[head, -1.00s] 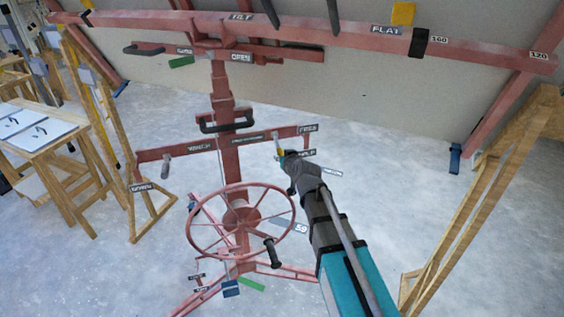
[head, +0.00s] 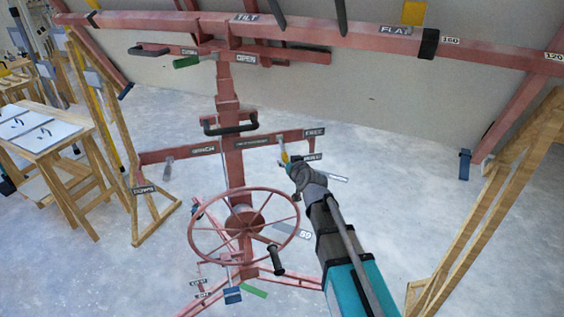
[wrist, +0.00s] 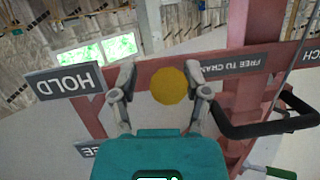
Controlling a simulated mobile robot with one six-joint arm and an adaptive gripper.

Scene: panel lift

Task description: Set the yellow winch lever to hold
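The yellow winch lever (head: 284,156) stands at the right part of the red crossbar in the head view, close to the FREE sign (head: 314,133) and the HOLD sign (head: 311,157). In the wrist view its round yellow knob (wrist: 170,86) sits between the two fingertips of my gripper (wrist: 163,92). The HOLD sign also shows upside down in the wrist view (wrist: 64,83).
A red handwheel (head: 243,227) with a black handle is below the crossbar. A black bar handle (head: 229,123) is on the column; it also shows close to the right of my gripper in the wrist view (wrist: 255,130). A wooden frame (head: 490,200) stands at right.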

